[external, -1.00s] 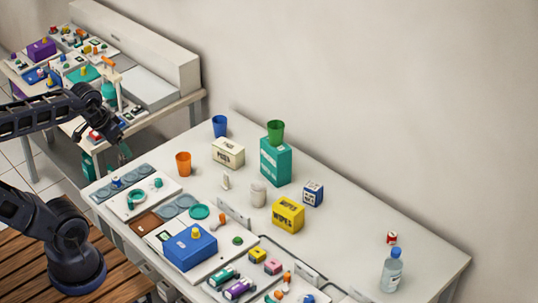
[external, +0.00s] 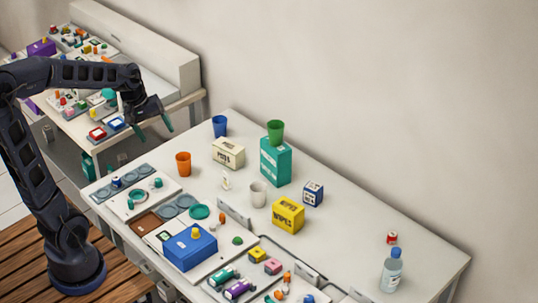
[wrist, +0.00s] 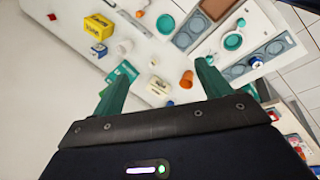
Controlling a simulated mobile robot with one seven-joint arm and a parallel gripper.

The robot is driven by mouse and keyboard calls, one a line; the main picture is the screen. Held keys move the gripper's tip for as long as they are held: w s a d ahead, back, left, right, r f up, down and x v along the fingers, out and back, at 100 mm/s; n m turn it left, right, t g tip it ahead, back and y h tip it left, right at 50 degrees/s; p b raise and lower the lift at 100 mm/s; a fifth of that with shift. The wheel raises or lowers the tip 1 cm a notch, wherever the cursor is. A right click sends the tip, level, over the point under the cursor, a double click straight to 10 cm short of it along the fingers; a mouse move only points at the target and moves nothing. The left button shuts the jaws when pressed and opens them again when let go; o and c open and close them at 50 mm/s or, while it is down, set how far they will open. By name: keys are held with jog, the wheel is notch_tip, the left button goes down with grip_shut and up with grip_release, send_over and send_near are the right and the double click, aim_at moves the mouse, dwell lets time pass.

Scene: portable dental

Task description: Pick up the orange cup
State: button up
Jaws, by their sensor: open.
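The orange cup (external: 183,164) stands upright on the white table, near its left end. In the wrist view the orange cup (wrist: 187,79) shows just left of the right-hand finger's tip, apart from it. My gripper (external: 155,124) has teal fingers and is open and empty. It hangs in the air above and to the left of the orange cup in the external view. In the wrist view my gripper (wrist: 160,75) has its two fingers spread wide with nothing between them.
A blue cup (external: 220,126) and a cream box (external: 228,153) stand behind the orange cup. A green cup (external: 275,132) sits on a teal box (external: 275,162). A white cup (external: 258,194) and yellow box (external: 288,215) stand to the right. Trays (external: 139,206) lie in front.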

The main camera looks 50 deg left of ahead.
jog(key=w+a+f+n+h, duration=0.1)
jog(key=w+a+f+n, duration=0.75)
jog(key=w+f, duration=0.2)
jog(key=n, duration=0.8)
send_near(186, 164)
notch_tip(186, 164, down, 2)
jog(key=a, duration=0.2)
jog(key=x, duration=0.4)
jog(key=shift+w+d+f, duration=0.15)
jog(key=shift+w+f, duration=0.1)
jog(key=shift+w, duration=0.1)
jog(key=shift+w+a+x, duration=0.1)
jog(key=shift+w+x, duration=0.1)
jog(key=shift+x, duration=1.25)
jog(key=shift+w+a+x, duration=0.1)
jog(key=shift+w+x, duration=0.1)
jog(key=shift+x, duration=1.25)
jog(key=c, duration=1)
